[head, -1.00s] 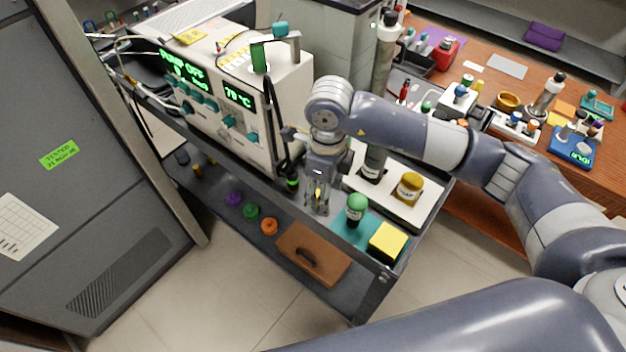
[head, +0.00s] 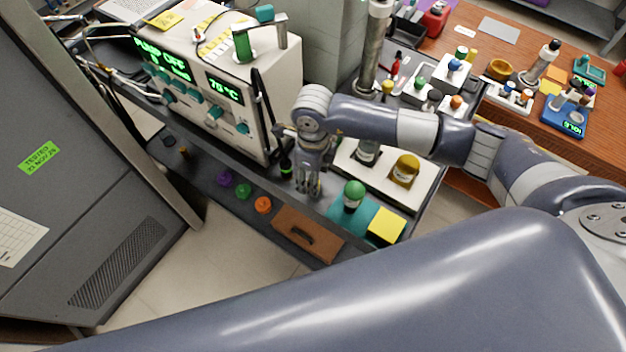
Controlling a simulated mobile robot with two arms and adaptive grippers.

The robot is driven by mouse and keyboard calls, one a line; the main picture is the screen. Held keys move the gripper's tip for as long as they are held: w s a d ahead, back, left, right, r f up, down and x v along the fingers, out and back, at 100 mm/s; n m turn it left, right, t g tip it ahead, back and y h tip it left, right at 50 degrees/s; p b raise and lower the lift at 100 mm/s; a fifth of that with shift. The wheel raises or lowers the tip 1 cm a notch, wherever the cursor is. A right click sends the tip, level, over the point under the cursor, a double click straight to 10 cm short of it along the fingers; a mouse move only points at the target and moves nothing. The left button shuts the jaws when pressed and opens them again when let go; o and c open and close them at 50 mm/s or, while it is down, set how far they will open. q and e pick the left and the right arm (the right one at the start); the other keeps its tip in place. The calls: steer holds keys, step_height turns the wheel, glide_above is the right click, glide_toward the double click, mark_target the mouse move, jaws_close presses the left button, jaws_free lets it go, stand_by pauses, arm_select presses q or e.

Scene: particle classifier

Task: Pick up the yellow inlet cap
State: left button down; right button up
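My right gripper (head: 307,188) points down over the lower shelf of the cart, just right of the orange cap (head: 263,204). Its fingers look slightly apart, but whether anything is between them is too small to tell. No yellow inlet cap shows clearly now; a small yellow spot showed between the fingers earlier. A purple cap (head: 225,177), a green cap (head: 243,190) and the orange cap stand in a row on the shelf. My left gripper is not in view.
An amber jar (head: 404,170) stands on a white tray to the right.

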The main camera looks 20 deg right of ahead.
step_height(320, 180, down, 2)
steer(key=shift+s+f, duration=0.1)
steer(key=shift+f, duration=0.2)
steer(key=shift+c, duration=1.3)
steer(key=c, duration=0.7)
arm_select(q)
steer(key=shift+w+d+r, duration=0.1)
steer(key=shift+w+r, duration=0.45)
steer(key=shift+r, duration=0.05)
arm_select(e)
steer(key=shift+c, duration=0.2)
